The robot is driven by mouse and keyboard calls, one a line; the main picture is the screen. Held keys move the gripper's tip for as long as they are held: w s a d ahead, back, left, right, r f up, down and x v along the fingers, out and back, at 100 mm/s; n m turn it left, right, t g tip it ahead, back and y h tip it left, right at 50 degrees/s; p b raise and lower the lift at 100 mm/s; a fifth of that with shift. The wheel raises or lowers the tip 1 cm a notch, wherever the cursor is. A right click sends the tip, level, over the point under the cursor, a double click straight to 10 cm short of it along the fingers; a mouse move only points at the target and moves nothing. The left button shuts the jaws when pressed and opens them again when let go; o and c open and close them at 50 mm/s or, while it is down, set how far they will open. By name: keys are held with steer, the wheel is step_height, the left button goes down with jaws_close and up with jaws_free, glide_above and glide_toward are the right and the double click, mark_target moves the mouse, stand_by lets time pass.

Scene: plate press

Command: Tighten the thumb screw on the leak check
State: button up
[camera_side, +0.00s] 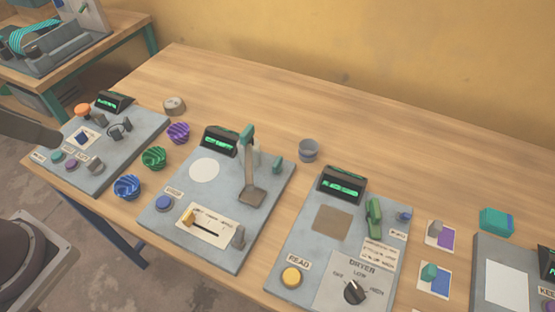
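No panel shows a label I can read as leak check, so I cannot tell for sure which one it is. The far-left grey panel (98,180) carries an orange knob (83,110), a dark bracket-like fitting (120,128), a small grey part (96,166) and a lit display (114,101). Which of these, if any, is the thumb screw is too small to tell. A dark link of my arm enters at the left edge, close to this panel. My gripper is outside the picture.
Blue (127,187), green (154,157) and purple (178,132) ribbed discs lie between the left panel and a lever panel (220,258). A dryer panel (288,232) and another panel (480,285) stand further right. The table's back (300,110) is clear.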

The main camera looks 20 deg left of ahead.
steer(key=g, duration=0.6)
glide_above(277, 161)
step_height(277, 161, down, 17)
steer(key=shift+f, duration=0.15)
step_height(277, 161, down, 7)
steer(key=shift+f, duration=0.1)
jaws_close()
